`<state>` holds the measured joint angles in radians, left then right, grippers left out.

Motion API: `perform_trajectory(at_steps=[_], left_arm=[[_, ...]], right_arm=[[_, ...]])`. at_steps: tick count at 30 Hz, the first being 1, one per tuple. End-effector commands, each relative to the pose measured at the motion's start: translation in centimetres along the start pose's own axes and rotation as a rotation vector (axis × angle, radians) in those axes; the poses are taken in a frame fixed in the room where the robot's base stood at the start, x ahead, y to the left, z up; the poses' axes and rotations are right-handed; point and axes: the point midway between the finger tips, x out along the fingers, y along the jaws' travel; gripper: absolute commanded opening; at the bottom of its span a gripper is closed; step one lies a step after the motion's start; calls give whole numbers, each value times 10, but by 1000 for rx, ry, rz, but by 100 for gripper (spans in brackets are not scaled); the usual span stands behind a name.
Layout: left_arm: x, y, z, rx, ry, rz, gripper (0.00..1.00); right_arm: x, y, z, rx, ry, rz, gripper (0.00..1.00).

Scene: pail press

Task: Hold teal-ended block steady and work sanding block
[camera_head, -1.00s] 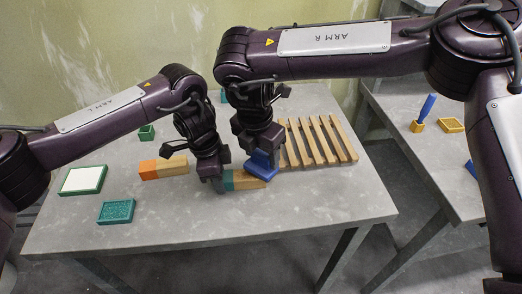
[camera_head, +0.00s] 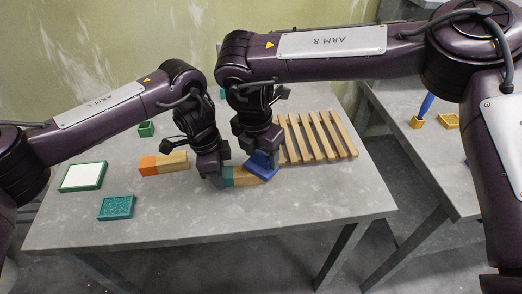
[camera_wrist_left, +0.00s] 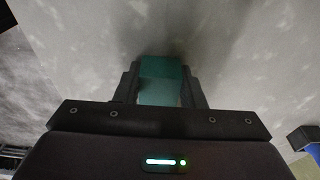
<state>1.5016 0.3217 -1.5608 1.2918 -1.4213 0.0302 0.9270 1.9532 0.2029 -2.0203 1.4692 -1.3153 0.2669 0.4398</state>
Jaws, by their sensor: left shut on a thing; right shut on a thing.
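The teal-ended block (camera_head: 243,176) is a wooden block with a teal left end, lying on the grey table. My left gripper (camera_head: 220,182) is shut on its teal end. In the left wrist view the teal end (camera_wrist_left: 160,78) sits between the fingers of my left gripper (camera_wrist_left: 160,92). The blue sanding block (camera_head: 264,167) is at the wooden right end of that block, tilted. My right gripper (camera_head: 262,154) is shut on the sanding block from above. My right gripper hides part of the sanding block, so its exact contact with the wood cannot be told.
An orange-ended wooden block (camera_head: 162,163) lies left of my left gripper. A slatted wooden rack (camera_head: 318,137) stands at right. A green-framed white tray (camera_head: 83,177), a teal textured pad (camera_head: 116,207) and a small green box (camera_head: 146,129) are at left. The table's front (camera_head: 200,228) is clear.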

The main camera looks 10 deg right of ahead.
Motion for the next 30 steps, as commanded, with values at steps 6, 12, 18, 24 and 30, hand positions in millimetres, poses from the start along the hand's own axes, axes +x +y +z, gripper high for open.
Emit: perform_trajectory(at_steps=[6,12,18,24,30], left_arm=[[0,0,0,0,0,0,0],[0,0,0,0,0,0,0],[0,0,0,0,0,0,0],[0,0,0,0,1,0,0],[0,0,-1,1,1,0,0]], right_arm=[[-2,0,0,0,0,0,39],[-2,2,-2,-1,0,0,39],[-2,12,-11,-1,-1,0,39],[-1,15,-14,1,0,0,39],[-1,14,-14,0,1,0,39]])
